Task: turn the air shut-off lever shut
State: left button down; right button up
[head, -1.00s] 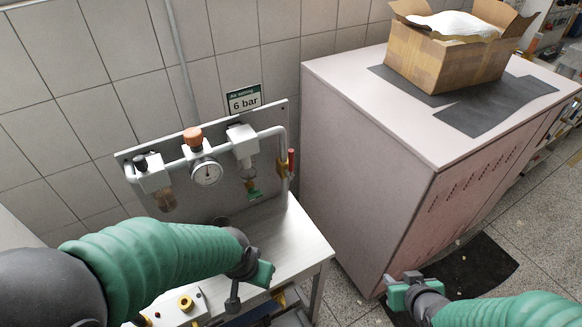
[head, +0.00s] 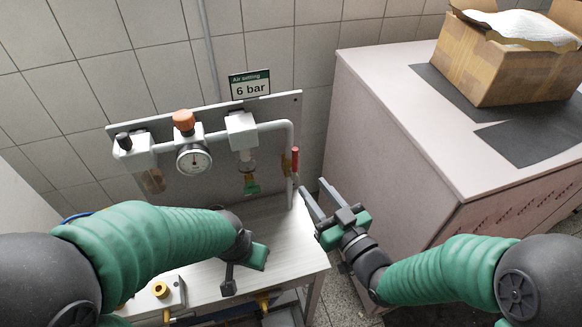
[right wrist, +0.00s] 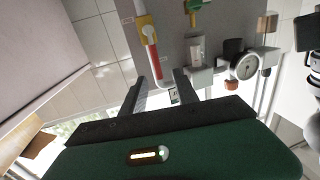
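In the right wrist view, which is upside down, the red lever (right wrist: 153,62) hangs from the yellow valve body (right wrist: 147,30). My right gripper (head: 313,188) is open and empty, its fingers pointing up toward the lever from below and to the right, apart from it. Its two fingers (right wrist: 160,77) also show apart in the right wrist view, with the lever's end near the gap. My left gripper (head: 240,268) is over the bench; its fingers are not clear.
The air panel carries a round gauge (head: 194,159), an orange knob (head: 183,121) and filter units left of the lever. A bench (head: 285,240) stands below. A pinkish cabinet (head: 400,150) with a cardboard box (head: 505,60) on top stands close on the right.

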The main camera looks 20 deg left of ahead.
aim_at(297, 160)
jog(key=x, duration=0.7)
jog(key=p+x, duration=0.1)
jog(key=x, duration=0.2)
jog(key=shift+w+d+r, duration=0.15)
jog(key=shift+w, duration=0.45)
jog(key=shift+w+a, duration=0.2)
jog(key=shift+a, duration=0.45)
jog(key=shift+d, duration=0.35)
jog(key=c, duration=0.5)
grip_shut()
